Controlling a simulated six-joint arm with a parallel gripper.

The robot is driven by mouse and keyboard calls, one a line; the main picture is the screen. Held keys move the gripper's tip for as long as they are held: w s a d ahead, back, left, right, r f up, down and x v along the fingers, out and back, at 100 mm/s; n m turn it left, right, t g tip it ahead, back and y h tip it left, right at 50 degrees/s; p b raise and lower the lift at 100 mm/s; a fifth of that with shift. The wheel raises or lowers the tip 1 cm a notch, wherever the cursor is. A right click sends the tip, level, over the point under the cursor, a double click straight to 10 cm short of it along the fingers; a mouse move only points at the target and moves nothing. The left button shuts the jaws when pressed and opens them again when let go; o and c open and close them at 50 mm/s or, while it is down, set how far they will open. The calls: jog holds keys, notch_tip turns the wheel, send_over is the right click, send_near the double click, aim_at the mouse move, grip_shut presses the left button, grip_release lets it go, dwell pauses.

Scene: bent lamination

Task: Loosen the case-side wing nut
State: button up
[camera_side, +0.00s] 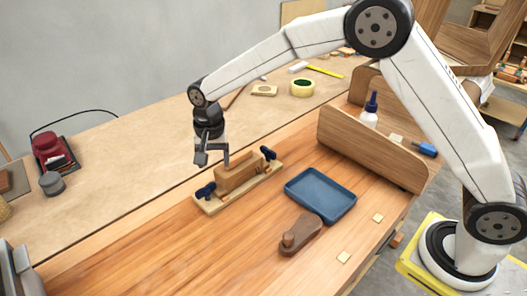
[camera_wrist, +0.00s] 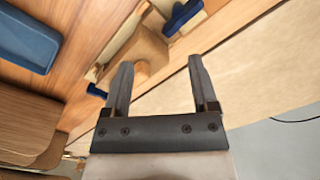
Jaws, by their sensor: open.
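A bent wooden form (camera_side: 238,176) lies on a light base board (camera_side: 209,208) on the workbench, with a dark blue wing nut at each end. The wing nut nearer the upright wooden case panel (camera_side: 345,145) is the right one (camera_side: 268,153); in the wrist view it shows small at the left finger (camera_wrist: 97,90), partly hidden. The other wing nut (camera_side: 205,192) appears larger at the top of the wrist view (camera_wrist: 182,15). My gripper (camera_side: 212,162) is open and empty above the form's back edge. In the wrist view its fingers (camera_wrist: 157,62) straddle empty space, with the form (camera_wrist: 140,50) below.
A blue tray (camera_side: 320,194) lies right of the form, with a brown wooden plane-like tool (camera_side: 300,236) in front. A glue bottle (camera_side: 370,110) stands behind the panel. A tape roll (camera_side: 302,87) lies at the back. The bench's front left is clear.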

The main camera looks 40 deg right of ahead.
aim_at(205, 187)
jog(key=shift+w+a+f+m, duration=0.25)
jog(key=shift+w+a, duration=0.15)
jog(key=shift+a, duration=0.3)
jog(key=shift+w+a+f+m, duration=0.15)
jog(key=shift+w+a+m, duration=0.15)
jog(key=shift+a, duration=0.35)
jog(key=shift+f, duration=0.1)
jog(key=shift+f, duration=3.8)
